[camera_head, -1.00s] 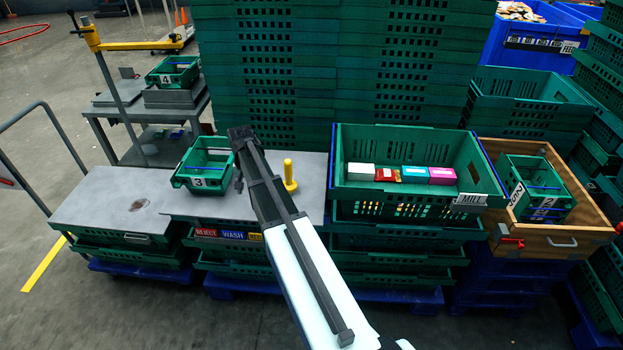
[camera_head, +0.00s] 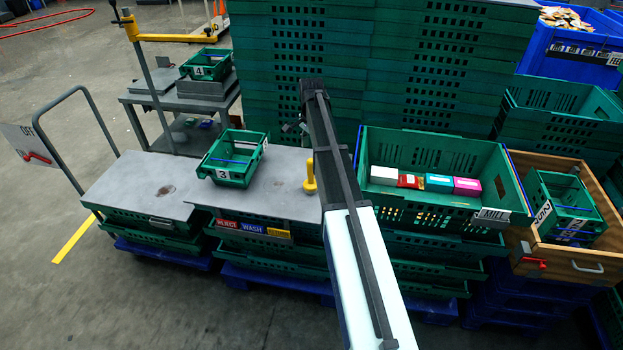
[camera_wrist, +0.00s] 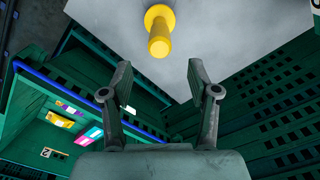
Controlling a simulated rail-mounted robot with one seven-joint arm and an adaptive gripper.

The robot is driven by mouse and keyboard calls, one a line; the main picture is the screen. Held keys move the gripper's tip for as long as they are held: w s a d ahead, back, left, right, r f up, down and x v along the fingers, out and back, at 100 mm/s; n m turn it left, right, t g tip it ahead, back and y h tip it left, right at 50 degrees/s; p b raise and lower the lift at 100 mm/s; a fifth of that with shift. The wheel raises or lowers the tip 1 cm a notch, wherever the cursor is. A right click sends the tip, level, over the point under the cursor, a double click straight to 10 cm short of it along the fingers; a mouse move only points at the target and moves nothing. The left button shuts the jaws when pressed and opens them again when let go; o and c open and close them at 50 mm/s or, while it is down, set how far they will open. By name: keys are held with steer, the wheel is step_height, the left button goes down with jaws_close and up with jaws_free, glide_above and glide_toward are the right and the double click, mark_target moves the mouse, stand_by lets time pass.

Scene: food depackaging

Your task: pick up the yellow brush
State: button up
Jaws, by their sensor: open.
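The yellow brush (camera_head: 309,177) stands upright on the grey tabletop (camera_head: 272,202), showing as a yellow handle with a round flange; no bristles can be made out. In the wrist view the brush (camera_wrist: 160,32) is at the top centre, beyond my fingertips and roughly between their lines. My gripper (camera_wrist: 159,78) is open and empty, apart from the brush. In the head view my arm hides most of the gripper, which is behind and above the brush.
A green crate marked 3 (camera_head: 235,160) sits on the table left of the brush. A large green crate (camera_head: 430,198) with several small boxes stands close on the right. Tall stacked green crates (camera_head: 300,40) rise behind. A wooden box (camera_head: 555,258) is at far right.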

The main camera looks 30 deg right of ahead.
mark_target(311, 160)
step_height(311, 160, down, 7)
steer(key=shift+r+p, duration=0.15)
steer(key=shift+p, duration=0.7)
steer(key=shift+f+p, duration=1.25)
steer(key=shift+f, duration=1.4)
jaws_close()
